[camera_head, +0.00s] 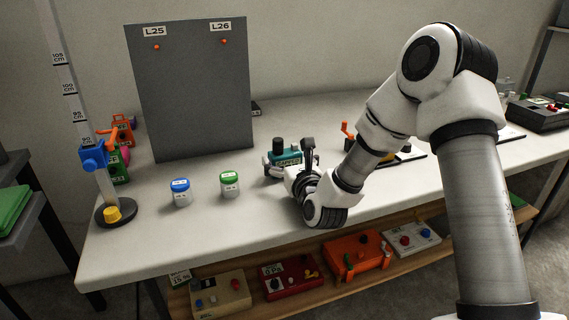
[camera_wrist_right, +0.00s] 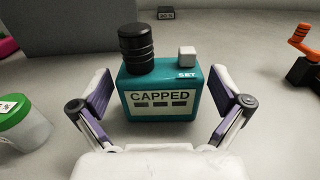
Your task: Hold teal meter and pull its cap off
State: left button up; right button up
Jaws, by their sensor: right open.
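The teal meter (camera_head: 288,159) stands upright on the white table, near the middle of the head view. In the right wrist view the meter (camera_wrist_right: 178,99) shows a panel reading "CAPPED" and a pale square button marked "SET". Its black ribbed cap (camera_wrist_right: 136,48) sits on the top left of the meter; in the head view the cap (camera_head: 279,145) is a dark cylinder. My right gripper (camera_wrist_right: 161,108) is open, with one finger on each side of the meter and gaps visible between the pads and its sides. My left gripper is not in view.
A blue-lidded jar (camera_head: 181,193) and a green-lidded jar (camera_head: 230,185) stand left of the meter. A grey panel (camera_head: 190,90) labelled L25 and L26 rises behind. A height stand (camera_head: 115,213) is at the left. An orange-handled device (camera_head: 348,130) is right of the meter.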

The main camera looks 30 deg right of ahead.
jog(key=shift+w, duration=0.2)
jog(key=c, duration=1.1)
jog(key=shift+r, duration=0.1)
